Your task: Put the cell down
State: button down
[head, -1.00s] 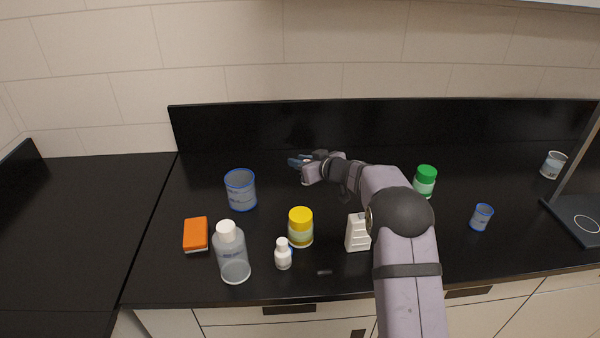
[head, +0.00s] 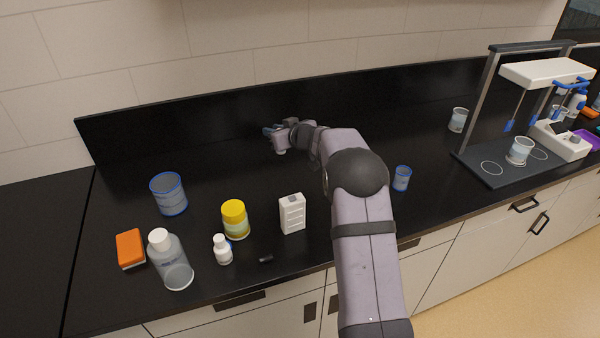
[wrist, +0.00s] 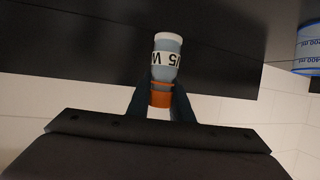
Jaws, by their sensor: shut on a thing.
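The cell (wrist: 167,57) is a small pale blue-grey cylinder with dark lettering, a white end and an orange band. My gripper (wrist: 161,95) is shut on it near the orange band in the wrist view, with one dark finger on each side. In the head view my gripper (head: 270,133) is over the back part of the black counter (head: 215,165), in front of the black backsplash. I cannot make out the cell there. Its height above the counter is hard to tell.
A small beaker (head: 401,178) and tap stand (head: 482,120) are right.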

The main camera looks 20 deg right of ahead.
jog(key=d+f+m+h, duration=0.1)
jog(key=d+m+h, duration=0.2)
jog(key=d, duration=0.5)
jog(key=shift+a+f+b, duration=0.1)
jog(key=shift+f+b, duration=0.55)
jog(key=shift+f, duration=4.4)
jog(key=shift+f, duration=0.15)
jog(key=c, duration=1.6)
grip_release()
jog(key=shift+r, duration=0.2)
jog(key=shift+f+b+v, duration=0.1)
jog(key=shift+b+v, duration=0.6)
jog(key=shift+v, duration=2.3)
jog(key=shift+f+b+v, duration=0.15)
jog(key=shift+b+v, duration=0.55)
jog(key=shift+v, duration=2.3)
